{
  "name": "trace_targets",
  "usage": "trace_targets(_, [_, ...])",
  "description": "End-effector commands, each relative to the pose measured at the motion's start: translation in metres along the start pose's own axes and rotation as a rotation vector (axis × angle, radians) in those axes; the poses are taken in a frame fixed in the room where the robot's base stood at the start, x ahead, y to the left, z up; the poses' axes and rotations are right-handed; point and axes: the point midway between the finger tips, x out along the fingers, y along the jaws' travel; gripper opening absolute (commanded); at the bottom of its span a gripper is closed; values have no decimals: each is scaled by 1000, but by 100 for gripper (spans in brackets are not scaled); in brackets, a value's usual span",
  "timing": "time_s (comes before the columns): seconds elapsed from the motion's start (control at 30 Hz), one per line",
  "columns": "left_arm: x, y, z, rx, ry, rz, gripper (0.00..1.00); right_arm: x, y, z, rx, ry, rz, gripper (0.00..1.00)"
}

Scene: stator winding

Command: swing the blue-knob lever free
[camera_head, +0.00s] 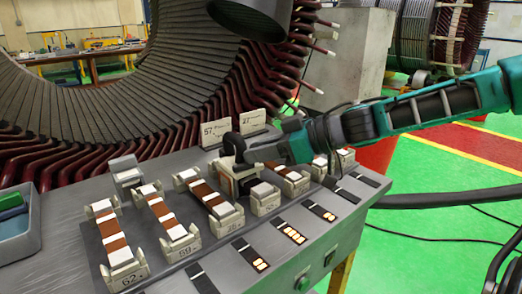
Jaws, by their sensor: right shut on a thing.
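I see no lever with a blue knob in this view. My right gripper (238,158) comes in from the right on a teal and black arm. It is over the grey bench panel (190,262), low among the row of pale holders. It is shut on a pale block (226,178) by one of the holders; the gripper hides part of the block, and I cannot tell whether it is lifted clear. My left gripper is not in view.
Numbered holders with brown and white strips (117,243) fill the panel. Two number cards (216,132) stand behind. A large stator (110,110) with dark red coil ends curves behind the bench. Green floor (430,235) lies at right.

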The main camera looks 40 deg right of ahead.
Motion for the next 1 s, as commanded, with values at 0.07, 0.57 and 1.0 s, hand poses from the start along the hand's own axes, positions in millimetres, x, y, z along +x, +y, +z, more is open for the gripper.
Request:
trace_targets(0.07, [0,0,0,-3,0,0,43,0,0,0,-1,0,1,1])
trace_targets(0.57, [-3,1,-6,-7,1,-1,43,-3,-4,-2,32,5,71,0])
trace_targets(1.0, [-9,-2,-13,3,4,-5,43,-6,-21,-1,148,9,340,0])
